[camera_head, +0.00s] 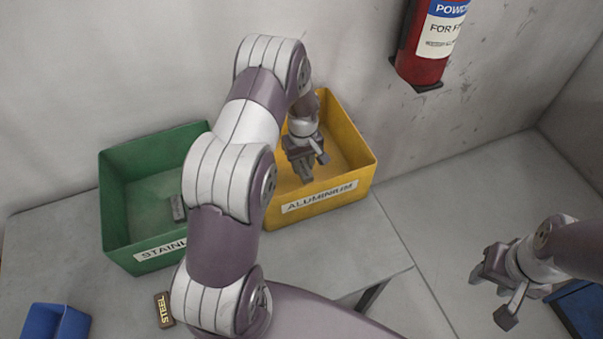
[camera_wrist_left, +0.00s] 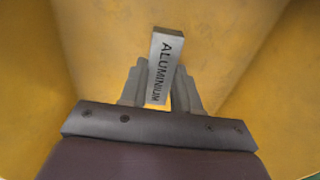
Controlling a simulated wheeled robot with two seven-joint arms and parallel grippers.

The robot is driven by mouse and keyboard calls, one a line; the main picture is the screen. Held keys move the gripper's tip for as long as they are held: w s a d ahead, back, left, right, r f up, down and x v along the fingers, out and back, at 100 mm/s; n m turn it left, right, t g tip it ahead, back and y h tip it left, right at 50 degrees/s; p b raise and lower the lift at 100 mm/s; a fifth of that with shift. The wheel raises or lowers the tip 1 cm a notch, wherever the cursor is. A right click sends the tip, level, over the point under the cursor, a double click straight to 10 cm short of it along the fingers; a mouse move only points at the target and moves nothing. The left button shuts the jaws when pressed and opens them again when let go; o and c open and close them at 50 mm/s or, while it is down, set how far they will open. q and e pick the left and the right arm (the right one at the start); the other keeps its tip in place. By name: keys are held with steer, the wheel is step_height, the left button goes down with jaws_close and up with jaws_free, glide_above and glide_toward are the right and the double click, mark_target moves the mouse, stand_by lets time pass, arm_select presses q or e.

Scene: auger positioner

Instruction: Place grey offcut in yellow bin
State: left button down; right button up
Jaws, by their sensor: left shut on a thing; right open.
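The yellow bin (camera_head: 367,163), labelled ALUMINIUM, stands on the table against the back wall. My left gripper (camera_head: 307,170) reaches down into the bin. In the left wrist view it is shut on the grey offcut (camera_wrist_left: 164,66), a small grey bar marked ALUMINIUM. Yellow bin walls (camera_wrist_left: 85,40) surround it in that view. I cannot tell whether the offcut touches the bin floor. In the head view the offcut cannot be made out clearly. My right gripper (camera_head: 490,300) is open and empty at the lower right.
A green bin (camera_head: 120,205) labelled STAIN..., partly hidden by my left arm, holds a grey piece (camera_head: 177,207). A brown piece marked STEEL (camera_head: 164,309) lies on the table. Blue containers (camera_head: 55,322) show at the lower edges. A red extinguisher (camera_head: 423,60) hangs on the wall.

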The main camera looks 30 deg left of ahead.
mark_target(302, 173)
arm_select(q)
steer(key=shift+f, duration=2.25)
steer(key=shift+f+b, duration=0.1)
steer(key=shift+b, duration=0.2)
steer(key=c, duration=0.8)
jaws_free()
steer(key=shift+m, duration=0.3)
steer(key=r, duration=0.4)
steer(key=r+p, duration=0.1)
steer(key=r, duration=0.8)
steer(key=shift+s+d, duration=0.25)
steer(key=shift+d, duration=0.05)
steer(key=s+d+r+m, duration=0.4)
steer(key=s, duration=0.4)
steer(key=s+d+r+m+t, duration=0.1)
steer(key=s+d+r+m, duration=0.3)
steer(key=s, duration=0.5)
steer(key=shift+s+d+r+m, duration=0.2)
steer(key=shift+d+r+m, duration=0.2)
steer(key=shift+d+m, duration=0.3)
